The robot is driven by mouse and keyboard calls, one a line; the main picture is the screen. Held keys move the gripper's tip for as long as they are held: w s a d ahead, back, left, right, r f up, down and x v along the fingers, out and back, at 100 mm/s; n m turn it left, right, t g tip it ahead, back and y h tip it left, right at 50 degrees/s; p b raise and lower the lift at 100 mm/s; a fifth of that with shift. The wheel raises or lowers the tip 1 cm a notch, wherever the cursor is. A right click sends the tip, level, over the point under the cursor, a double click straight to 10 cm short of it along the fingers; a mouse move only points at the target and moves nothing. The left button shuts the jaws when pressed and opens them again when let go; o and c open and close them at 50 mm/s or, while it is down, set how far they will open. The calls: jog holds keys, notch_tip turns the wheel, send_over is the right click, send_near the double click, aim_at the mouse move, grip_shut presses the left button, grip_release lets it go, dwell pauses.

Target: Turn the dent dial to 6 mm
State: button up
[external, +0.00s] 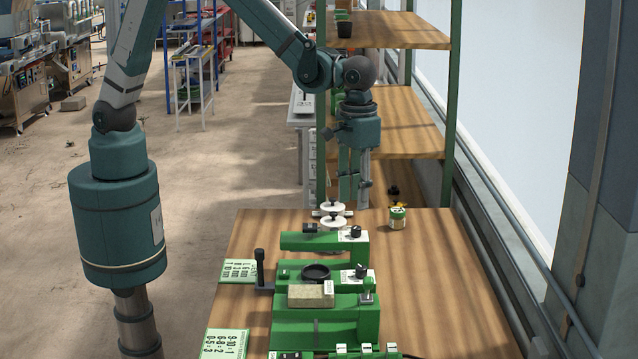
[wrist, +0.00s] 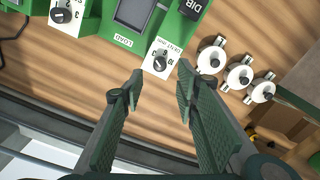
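The dent dial (wrist: 160,63) is a dark knob on a white plate in the wrist view, with "DENT MM" and numbers including 6, 8 and 10 around it. The knob's exact setting is too small to read. In the external view, the dent dial (external: 353,233) sits on the far green arm of the seeder. My gripper (wrist: 159,83) is open, its two fingers apart with the dial showing beyond and between the tips. In the external view, my gripper (external: 354,204) hangs above the far part of the table, pointing down. It holds nothing.
A second dial (wrist: 65,15) is on the green seeder at upper left in the wrist view. White round parts (wrist: 238,77) lie right of the dent dial. A small jar (external: 397,219) stands on the wooden table (external: 430,290). A shelf rack (external: 400,105) stands behind.

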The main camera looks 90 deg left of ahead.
aim_at(355, 227)
jog(key=shift+f, duration=3.8)
jog(key=shift+c, duration=0.3)
jog(key=c, duration=0.8)
